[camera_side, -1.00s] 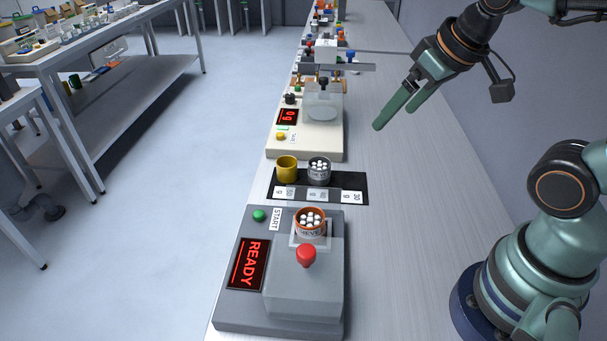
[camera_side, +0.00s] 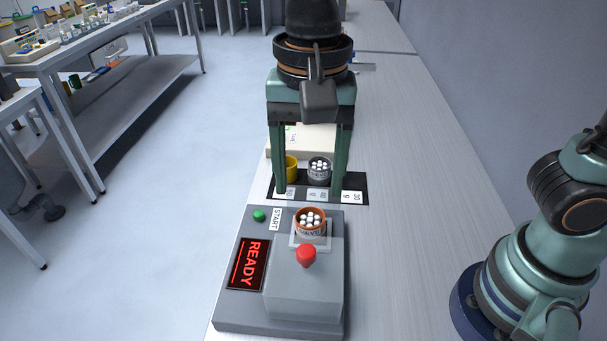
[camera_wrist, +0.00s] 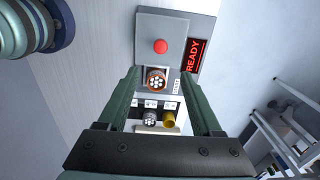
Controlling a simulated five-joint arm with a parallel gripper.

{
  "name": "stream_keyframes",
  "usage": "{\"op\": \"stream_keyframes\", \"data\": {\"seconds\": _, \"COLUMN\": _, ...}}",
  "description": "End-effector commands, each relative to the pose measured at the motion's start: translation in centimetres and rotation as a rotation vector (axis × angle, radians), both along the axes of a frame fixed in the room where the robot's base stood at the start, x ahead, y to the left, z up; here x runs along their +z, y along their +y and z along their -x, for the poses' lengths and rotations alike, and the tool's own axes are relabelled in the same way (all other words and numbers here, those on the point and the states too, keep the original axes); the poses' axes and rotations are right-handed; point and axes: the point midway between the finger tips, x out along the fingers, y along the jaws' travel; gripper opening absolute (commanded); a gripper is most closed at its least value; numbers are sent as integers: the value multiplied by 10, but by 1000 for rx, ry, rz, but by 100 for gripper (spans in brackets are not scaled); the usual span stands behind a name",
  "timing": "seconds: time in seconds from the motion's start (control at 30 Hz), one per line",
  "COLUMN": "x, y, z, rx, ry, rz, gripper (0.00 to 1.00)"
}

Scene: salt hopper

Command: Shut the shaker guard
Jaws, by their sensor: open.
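The shaker (camera_side: 280,323) is a grey machine at the front of the bench with a lit READY display (camera_side: 248,264) and a green START button (camera_side: 259,215). Its guard (camera_side: 304,287) appears to be the grey box cover with a red knob (camera_side: 306,256) on top. An orange-rimmed sieve (camera_side: 310,217) holding white balls stands uncovered behind the knob. My gripper (camera_side: 312,190) is open and empty, pointing down above the rack behind the sieve. In the wrist view its fingers (camera_wrist: 158,100) frame the sieve, with the red knob (camera_wrist: 160,46) beyond.
A black rack (camera_side: 354,181) behind the shaker has numbered labels, a yellow cup (camera_side: 291,168) and a grey sieve (camera_side: 319,168). A cream balance stands behind it, mostly hidden by my gripper. The bench right of the shaker is clear.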

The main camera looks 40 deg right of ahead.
Motion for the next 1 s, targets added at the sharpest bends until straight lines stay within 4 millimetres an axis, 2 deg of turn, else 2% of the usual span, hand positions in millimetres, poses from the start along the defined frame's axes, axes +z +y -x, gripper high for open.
{"op": "stream_keyframes", "data": {"seconds": 0.23, "x": -14, "y": 6, "z": 4, "rx": -27, "ry": 13, "rz": 11, "gripper": 66}}
{"op": "stream_keyframes", "data": {"seconds": 0.7, "x": -98, "y": 5, "z": 4, "rx": -26, "ry": 13, "rz": 11, "gripper": 66}}
{"op": "stream_keyframes", "data": {"seconds": 0.8, "x": -110, "y": 5, "z": 4, "rx": -26, "ry": 12, "rz": 11, "gripper": 66}}
{"op": "stream_keyframes", "data": {"seconds": 1.0, "x": -121, "y": 6, "z": 3, "rx": -26, "ry": 10, "rz": 9, "gripper": 66}}
